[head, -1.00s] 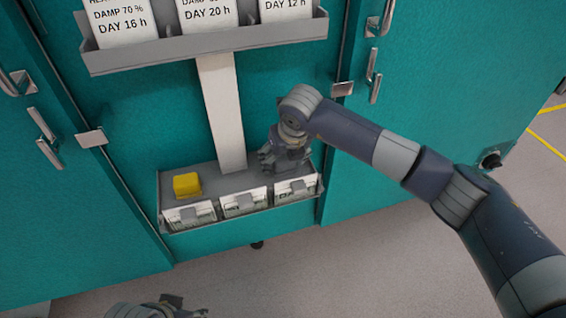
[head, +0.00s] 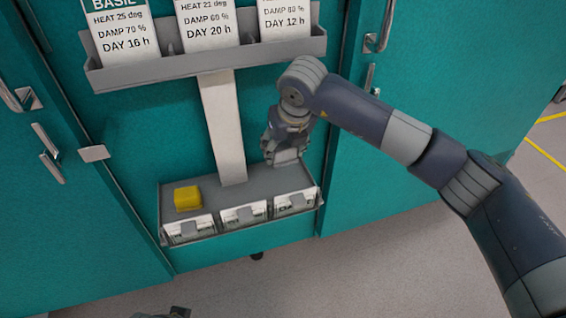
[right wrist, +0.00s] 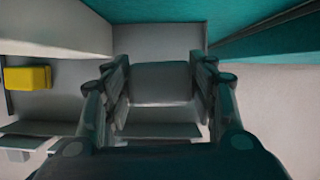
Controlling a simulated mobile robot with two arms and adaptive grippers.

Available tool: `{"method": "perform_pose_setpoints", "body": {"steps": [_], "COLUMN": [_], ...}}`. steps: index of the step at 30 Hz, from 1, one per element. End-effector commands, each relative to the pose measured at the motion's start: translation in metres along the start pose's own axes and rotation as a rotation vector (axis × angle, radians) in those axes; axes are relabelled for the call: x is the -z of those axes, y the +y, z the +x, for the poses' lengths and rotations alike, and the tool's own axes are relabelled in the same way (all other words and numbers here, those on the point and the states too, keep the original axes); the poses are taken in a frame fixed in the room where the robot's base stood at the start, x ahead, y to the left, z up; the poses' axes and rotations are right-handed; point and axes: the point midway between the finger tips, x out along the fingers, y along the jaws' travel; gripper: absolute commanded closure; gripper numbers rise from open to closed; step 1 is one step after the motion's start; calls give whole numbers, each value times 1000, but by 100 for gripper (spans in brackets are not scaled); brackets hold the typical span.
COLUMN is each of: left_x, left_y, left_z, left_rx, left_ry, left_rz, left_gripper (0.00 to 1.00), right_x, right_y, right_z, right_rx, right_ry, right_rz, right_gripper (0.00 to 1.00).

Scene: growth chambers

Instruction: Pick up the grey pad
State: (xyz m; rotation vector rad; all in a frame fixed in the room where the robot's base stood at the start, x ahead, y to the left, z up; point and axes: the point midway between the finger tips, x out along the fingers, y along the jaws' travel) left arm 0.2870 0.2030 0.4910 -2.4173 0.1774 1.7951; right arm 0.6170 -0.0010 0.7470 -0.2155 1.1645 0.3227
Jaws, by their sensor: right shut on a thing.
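The grey pad (head: 287,157) is between the fingers of my right gripper (head: 284,150), above the right end of the lower grey tray (head: 237,187). In the right wrist view, the pad (right wrist: 160,82) shows as a grey block between both fingers (right wrist: 160,90). The right gripper is shut on it. In the head view the fingers hide part of the pad, and it appears clear of the tray. Only a dark bit of my left gripper (head: 178,312) shows at the bottom edge; its fingers cannot be made out.
A yellow block (head: 187,198) sits at the left end of the tray; it also shows in the right wrist view (right wrist: 28,77). Labelled cards (head: 243,214) line the tray's front. A white post (head: 222,125) rises to an upper rack (head: 205,60) holding cards. Teal chamber doors stand on both sides.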

Motion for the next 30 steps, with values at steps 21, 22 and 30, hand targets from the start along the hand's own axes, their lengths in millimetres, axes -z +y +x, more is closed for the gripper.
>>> {"method": "perform_pose_setpoints", "body": {"steps": [21,22,30], "left_x": [-2,-2,-2], "left_y": [0,0,0], "left_z": [11,10,9], "left_rx": [-1,-1,0], "left_ry": [-8,-8,-7], "left_rz": [0,0,0], "left_gripper": [60,60,60], "right_x": [106,112,153], "right_y": [7,7,9], "right_z": [-76,-78,-95], "right_rx": [-1,-1,0], "right_ry": [0,0,0], "right_rz": [-4,-3,-3], "right_gripper": [71,71,71]}}
